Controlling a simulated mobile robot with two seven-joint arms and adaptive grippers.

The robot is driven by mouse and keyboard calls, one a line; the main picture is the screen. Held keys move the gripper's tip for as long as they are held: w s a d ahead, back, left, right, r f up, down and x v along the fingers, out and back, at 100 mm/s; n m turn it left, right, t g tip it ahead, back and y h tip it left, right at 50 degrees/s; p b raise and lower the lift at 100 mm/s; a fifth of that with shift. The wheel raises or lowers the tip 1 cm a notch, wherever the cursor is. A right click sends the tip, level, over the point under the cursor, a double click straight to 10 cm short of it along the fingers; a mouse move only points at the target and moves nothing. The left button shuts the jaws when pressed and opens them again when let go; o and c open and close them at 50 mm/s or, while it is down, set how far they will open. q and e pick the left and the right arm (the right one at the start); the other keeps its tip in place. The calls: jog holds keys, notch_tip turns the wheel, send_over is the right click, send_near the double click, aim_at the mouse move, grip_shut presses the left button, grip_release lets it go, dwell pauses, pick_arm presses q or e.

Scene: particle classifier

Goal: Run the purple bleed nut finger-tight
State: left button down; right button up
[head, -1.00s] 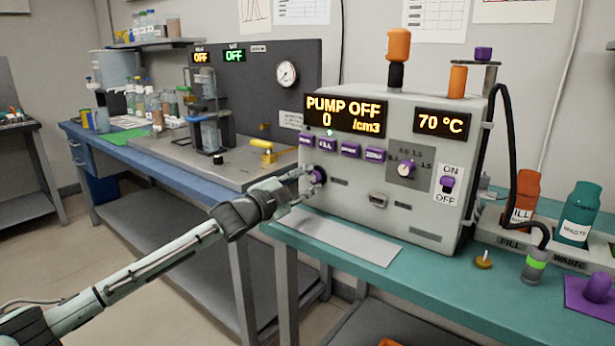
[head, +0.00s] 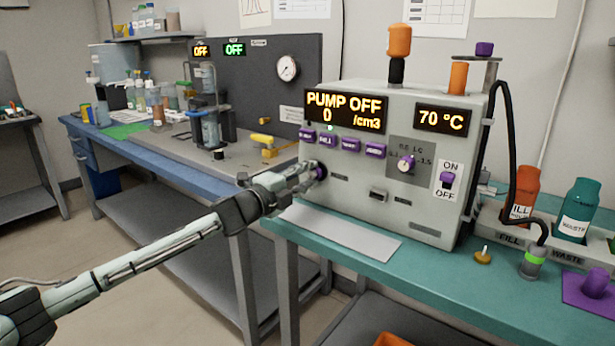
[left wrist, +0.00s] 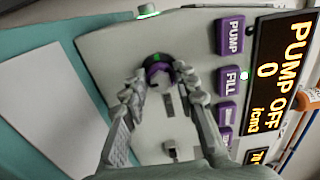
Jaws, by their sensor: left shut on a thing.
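The purple bleed nut (left wrist: 158,73) sits in a dark round collar on the front of the grey machine (head: 400,215), near its left edge. In the head view the nut (head: 320,171) is partly covered by the fingers. My left gripper (head: 311,174) reaches it from the left. In the left wrist view, the left gripper's two fingertips (left wrist: 160,80) lie on either side of the nut, shut on it. A small green mark shows at the collar's edge. My right gripper is not in view.
The machine's displays read PUMP OFF (head: 345,107) and 70 °C (head: 441,119). Purple buttons (head: 350,145), a dial (head: 405,164) and an ON/OFF switch (head: 447,181) are on its front. A pale sheet (head: 340,233) lies on the teal bench below. Bottles stand at the right.

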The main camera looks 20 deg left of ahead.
pick_arm(q)
jog(key=shift+s+f, duration=0.1)
jog(key=shift+f, duration=0.2)
jog(key=c, duration=1.5)
grip_release()
jog(key=o, duration=0.3)
jog(key=shift+r, duration=0.2)
jog(key=v, duration=1.2)
jog(key=shift+r, duration=0.1)
